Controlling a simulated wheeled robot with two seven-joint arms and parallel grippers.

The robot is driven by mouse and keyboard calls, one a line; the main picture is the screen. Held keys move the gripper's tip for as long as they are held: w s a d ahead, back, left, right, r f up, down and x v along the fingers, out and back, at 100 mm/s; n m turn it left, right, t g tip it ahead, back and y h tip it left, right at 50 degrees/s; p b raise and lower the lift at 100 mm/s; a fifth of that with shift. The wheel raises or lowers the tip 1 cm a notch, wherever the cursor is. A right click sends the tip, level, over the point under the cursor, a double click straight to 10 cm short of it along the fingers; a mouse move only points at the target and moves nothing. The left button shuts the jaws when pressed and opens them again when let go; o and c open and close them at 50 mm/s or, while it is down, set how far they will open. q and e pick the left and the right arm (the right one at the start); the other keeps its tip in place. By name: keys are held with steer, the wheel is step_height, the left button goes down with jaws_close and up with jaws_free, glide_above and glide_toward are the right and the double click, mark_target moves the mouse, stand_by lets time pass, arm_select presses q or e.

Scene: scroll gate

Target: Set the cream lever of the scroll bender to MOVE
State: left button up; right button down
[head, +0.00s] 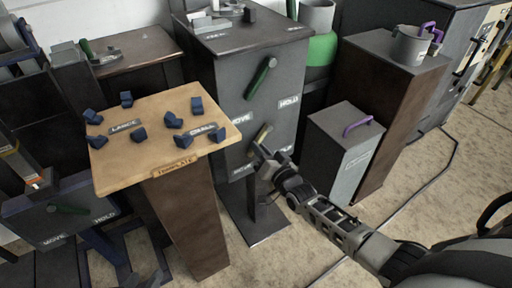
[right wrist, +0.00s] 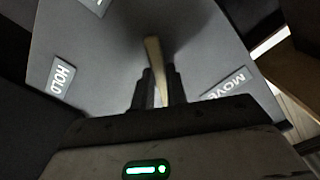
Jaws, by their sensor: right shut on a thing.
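The scroll bender is a dark grey cabinet (head: 222,90). Its cream lever (head: 263,131) is low on the front face, tilted up and right in the head view, between a MOVE plate (head: 243,171) at left and a HOLD plate (head: 285,151) at right. My right gripper (head: 259,152) is at this lever. In the right wrist view the cream lever (right wrist: 152,55) stands between the fingers of my right gripper (right wrist: 156,88), which is shut on it. There the HOLD plate (right wrist: 63,76) is left and the MOVE plate (right wrist: 229,84) right. My left gripper is not in view.
A green lever (head: 262,77) is higher on the same face, with its own MOVE and HOLD plates. A wooden-topped stand (head: 160,108) with several blue blocks is close on the left. A grey box with a purple handle (head: 357,126) stands to the right.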

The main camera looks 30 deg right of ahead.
arm_select(q)
steer(key=shift+w+a, duration=0.1)
steer(key=shift+a, duration=0.05)
arm_select(e)
steer(key=shift+a, duration=0.1)
steer(key=c, duration=1.4)
jaws_free()
